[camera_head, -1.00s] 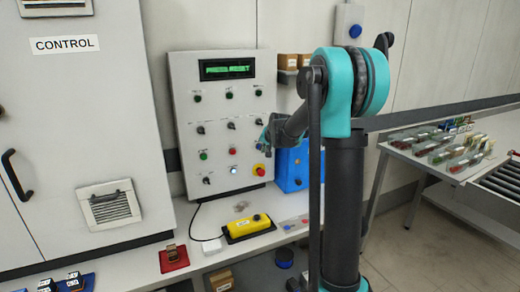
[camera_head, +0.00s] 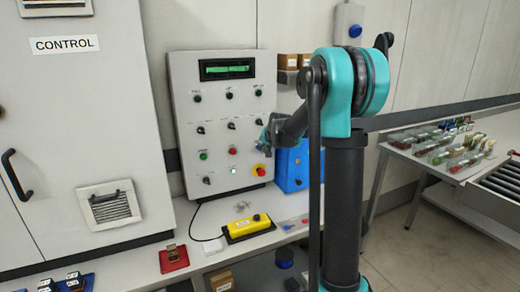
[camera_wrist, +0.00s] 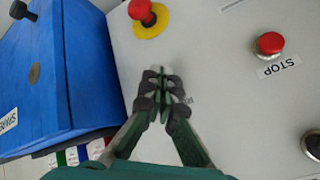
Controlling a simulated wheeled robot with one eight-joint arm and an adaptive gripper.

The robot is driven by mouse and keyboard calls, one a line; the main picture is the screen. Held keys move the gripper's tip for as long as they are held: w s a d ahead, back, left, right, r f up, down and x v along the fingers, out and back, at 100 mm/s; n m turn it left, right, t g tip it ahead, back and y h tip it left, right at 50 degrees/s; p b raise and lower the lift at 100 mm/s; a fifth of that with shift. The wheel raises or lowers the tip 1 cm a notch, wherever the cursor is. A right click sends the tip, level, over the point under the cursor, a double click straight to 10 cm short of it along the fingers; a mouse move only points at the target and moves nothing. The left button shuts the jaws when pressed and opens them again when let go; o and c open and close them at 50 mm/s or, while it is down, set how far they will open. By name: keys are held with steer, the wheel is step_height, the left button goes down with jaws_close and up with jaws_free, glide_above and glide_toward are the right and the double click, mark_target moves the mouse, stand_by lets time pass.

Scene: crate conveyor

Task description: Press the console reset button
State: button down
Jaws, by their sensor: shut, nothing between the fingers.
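The grey console (camera_head: 185,115) stands upright at the centre of the head view, with a green-lit display (camera_head: 227,69) on top and rows of switches and buttons below. My gripper (camera_head: 266,137) is at its right side, fingertips toward the panel. In the wrist view my gripper (camera_wrist: 161,78) is shut and empty, with its tips at a pale round button (camera_wrist: 158,69), mostly hidden by the fingers. A partly covered label, hard to read, lies beside it. Whether the tips press or only touch the button cannot be told.
A red STOP button (camera_wrist: 270,43) and a red emergency stop on yellow (camera_wrist: 142,11) are close to the fingers. A blue box (camera_wrist: 60,75) stands beside the panel. A yellow pendant (camera_head: 250,228) lies on the shelf below.

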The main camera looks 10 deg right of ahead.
steer(key=shift+w, duration=0.15)
steer(key=shift+w+a, duration=0.15)
steer(key=shift+w, duration=0.1)
steer(key=shift+w+a, duration=0.15)
steer(key=shift+w, duration=0.3)
stand_by(0.6)
steer(key=shift+s, duration=0.1)
steer(key=shift+s+d, duration=0.3)
steer(key=shift+s, duration=0.45)
steer(key=shift+s, duration=0.1)
steer(key=s, duration=0.1)
steer(key=s+d, duration=0.1)
steer(key=s, duration=0.2)
steer(key=shift+s+d, duration=0.3)
stand_by(0.6)
